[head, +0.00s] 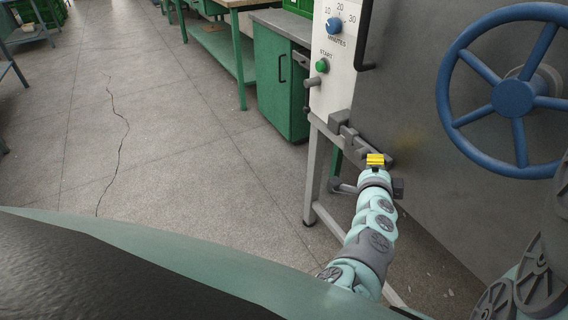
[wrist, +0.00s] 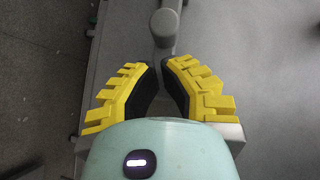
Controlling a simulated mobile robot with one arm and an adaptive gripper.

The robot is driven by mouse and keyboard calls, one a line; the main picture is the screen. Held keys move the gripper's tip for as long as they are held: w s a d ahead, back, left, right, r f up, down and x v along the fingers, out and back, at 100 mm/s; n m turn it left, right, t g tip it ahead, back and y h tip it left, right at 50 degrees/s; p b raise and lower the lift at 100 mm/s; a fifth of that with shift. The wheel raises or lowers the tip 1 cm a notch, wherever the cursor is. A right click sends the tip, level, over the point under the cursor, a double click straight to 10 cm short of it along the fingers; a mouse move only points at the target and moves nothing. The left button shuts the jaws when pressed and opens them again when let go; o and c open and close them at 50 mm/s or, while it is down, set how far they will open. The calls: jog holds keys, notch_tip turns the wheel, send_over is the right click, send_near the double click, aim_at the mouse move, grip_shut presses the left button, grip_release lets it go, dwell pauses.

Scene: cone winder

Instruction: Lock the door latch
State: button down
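The door latch (head: 352,137) is a grey bar assembly on the front of the machine, at the seam between the white panel and the large grey door (head: 405,100). My gripper (head: 375,160) is at the lower right end of this assembly, with its yellow fingers partly covering it. In the wrist view, the fingers of my gripper (wrist: 160,75) are apart with nothing between them. A grey rod with a rounded end (wrist: 163,27) lies just beyond the fingertips. I cannot tell whether the fingers touch it.
A blue handwheel (head: 513,98) is on the door at right. The white panel has a blue dial (head: 334,25) and a green start button (head: 322,65). A green cabinet (head: 272,80) and workbenches stand behind. The floor (head: 190,150) at left is clear.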

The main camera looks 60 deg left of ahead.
aim_at(358, 154)
jog(key=shift+s, duration=0.15)
jog(key=a+b, duration=0.2)
jog(key=a, duration=0.1)
jog(key=a+b, duration=0.1)
jog(key=shift+w+a+f, duration=0.2)
jog(key=shift+w+a, duration=0.05)
jog(key=shift+a+r, duration=0.1)
jog(key=shift+a, duration=0.45)
